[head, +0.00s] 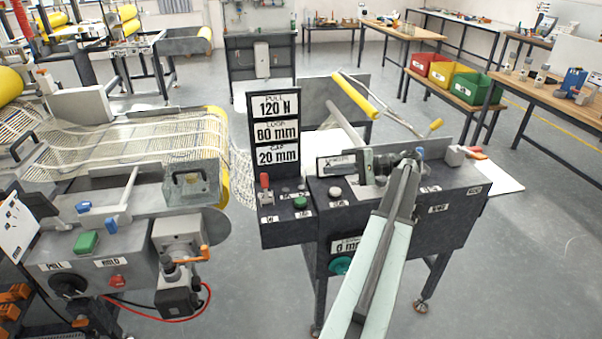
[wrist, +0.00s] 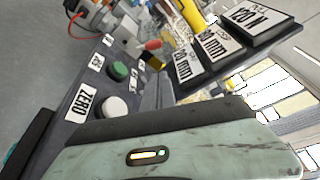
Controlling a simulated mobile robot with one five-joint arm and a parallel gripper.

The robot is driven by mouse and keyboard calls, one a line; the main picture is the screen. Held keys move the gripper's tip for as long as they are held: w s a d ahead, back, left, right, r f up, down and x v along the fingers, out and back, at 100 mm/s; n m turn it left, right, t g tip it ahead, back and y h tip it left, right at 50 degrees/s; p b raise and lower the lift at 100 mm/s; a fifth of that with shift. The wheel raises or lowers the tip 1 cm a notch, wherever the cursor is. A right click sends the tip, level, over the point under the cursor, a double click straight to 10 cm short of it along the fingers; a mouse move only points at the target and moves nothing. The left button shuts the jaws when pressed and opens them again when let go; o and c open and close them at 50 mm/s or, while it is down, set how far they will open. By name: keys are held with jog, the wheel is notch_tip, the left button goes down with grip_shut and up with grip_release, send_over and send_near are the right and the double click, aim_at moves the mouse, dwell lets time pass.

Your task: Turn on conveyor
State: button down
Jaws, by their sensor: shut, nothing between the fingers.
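The mesh conveyor (head: 150,140) with yellow rollers is at the left of the head view. The wrist view shows that green button (wrist: 119,71) and the white button (wrist: 113,107) beside a ZERO label. My gripper (head: 408,168) is shut and empty over the console's right part, right of these buttons. I cannot see whether it touches anything.
A sign board (head: 276,130) reading 120 N, 60 mm and 20 mm rises behind the console buttons. Red, yellow and green bins (head: 453,78) sit on a bench at the right.

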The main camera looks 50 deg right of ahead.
jog(key=b, duration=0.3)
send_near(265, 186)
jog(key=w, duration=0.9)
jog(key=shift+a+f, duration=0.2)
jog(key=shift+f, duration=0.15)
jog(key=shift+w, duration=0.1)
